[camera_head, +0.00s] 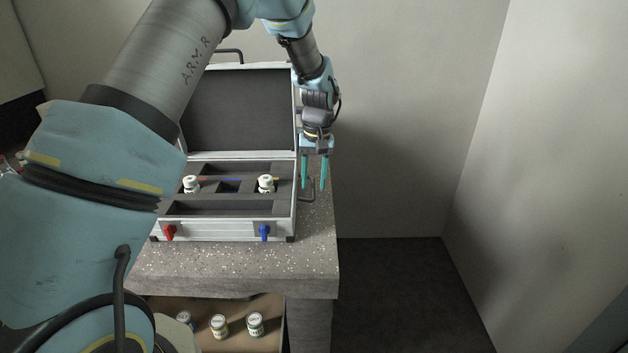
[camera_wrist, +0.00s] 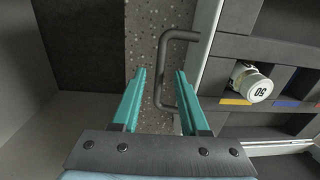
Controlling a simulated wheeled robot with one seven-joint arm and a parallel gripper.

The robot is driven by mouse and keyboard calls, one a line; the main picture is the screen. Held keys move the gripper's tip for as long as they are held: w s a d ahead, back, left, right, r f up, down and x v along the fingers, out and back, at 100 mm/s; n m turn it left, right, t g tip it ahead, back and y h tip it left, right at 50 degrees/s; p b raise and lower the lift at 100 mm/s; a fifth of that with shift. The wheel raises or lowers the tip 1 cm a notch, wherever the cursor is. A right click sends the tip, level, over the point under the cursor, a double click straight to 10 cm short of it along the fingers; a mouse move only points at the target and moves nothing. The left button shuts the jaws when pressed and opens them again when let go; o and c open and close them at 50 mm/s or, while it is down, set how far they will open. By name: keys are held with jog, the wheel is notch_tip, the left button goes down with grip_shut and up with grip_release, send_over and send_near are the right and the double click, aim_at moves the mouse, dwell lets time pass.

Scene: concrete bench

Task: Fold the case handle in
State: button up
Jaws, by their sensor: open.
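The open case (camera_head: 225,228) sits on the concrete bench with its lid (camera_head: 240,105) raised. A dark bar handle (camera_head: 309,190) sticks out from the case's right side, low over the bench. In the wrist view the handle (camera_wrist: 164,75) is a U-shaped loop standing out from the case wall. My gripper (camera_head: 314,187) points down at the right side of the case, by the handle.
Two white bottles (camera_head: 266,184) stand in the case's dark insert. Red (camera_head: 169,232) and blue (camera_head: 264,232) latches are on its front. The bench (camera_head: 240,265) ends just right of the case. Several jars (camera_head: 255,325) stand in an open drawer below.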

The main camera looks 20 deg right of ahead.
jog(key=shift+a+f, duration=0.1)
jog(key=shift+f, duration=0.25)
jog(key=shift+c, duration=0.2)
grip_shut()
